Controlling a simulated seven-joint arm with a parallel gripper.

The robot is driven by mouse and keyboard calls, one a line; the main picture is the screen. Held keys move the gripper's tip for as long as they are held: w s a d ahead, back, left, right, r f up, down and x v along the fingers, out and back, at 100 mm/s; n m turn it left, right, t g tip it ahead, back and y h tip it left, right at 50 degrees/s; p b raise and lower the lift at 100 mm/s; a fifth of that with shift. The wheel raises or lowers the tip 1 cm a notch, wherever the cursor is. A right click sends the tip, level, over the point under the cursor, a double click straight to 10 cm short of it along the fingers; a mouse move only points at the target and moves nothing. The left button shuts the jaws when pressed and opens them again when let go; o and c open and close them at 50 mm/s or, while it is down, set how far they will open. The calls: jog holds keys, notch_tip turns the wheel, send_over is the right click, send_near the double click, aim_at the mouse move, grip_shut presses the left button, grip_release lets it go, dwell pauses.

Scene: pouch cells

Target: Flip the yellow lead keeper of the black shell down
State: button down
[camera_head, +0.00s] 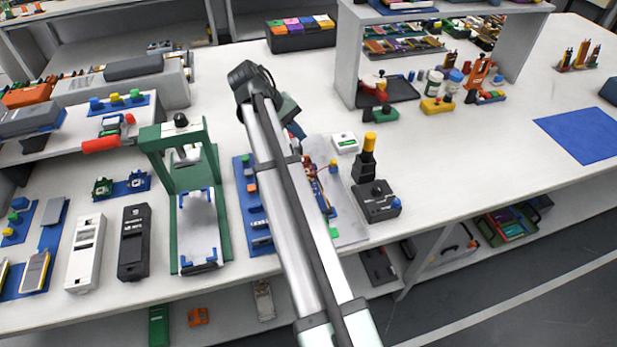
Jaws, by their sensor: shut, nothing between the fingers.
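A black shell (133,243), a flat upright-lying case with pale markings, lies on the bench at the left, between a white shell (86,252) and a green press frame (175,220). No yellow lead keeper can be made out on it at this size, so I cannot tell whether one is up or down. My arm runs from the bottom edge up across the middle of the bench and bends at the top. My gripper's fingers are hidden behind my arm links, right of the press and well away from the black shell.
A blue tray (243,172) with small parts lies partly behind my arm.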

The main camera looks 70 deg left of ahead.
jog(key=shift+d+f, duration=0.85)
jog(key=shift+f, duration=0.25)
jog(key=shift+d+f, duration=0.9)
jog(key=shift+f, duration=0.25)
jog(key=shift+d+f, duration=0.85)
jog(key=shift+f, duration=0.25)
jog(key=shift+d+f, duration=1.05)
jog(key=shift+f, duration=0.2)
dwell(1.6)
jog(key=shift+a+r, duration=1)
jog(key=shift+r, duration=0.2)
jog(key=shift+a+r, duration=0.8)
jog(key=shift+r, duration=0.2)
jog(key=shift+a+r, duration=0.75)
jog(key=shift+r, duration=0.2)
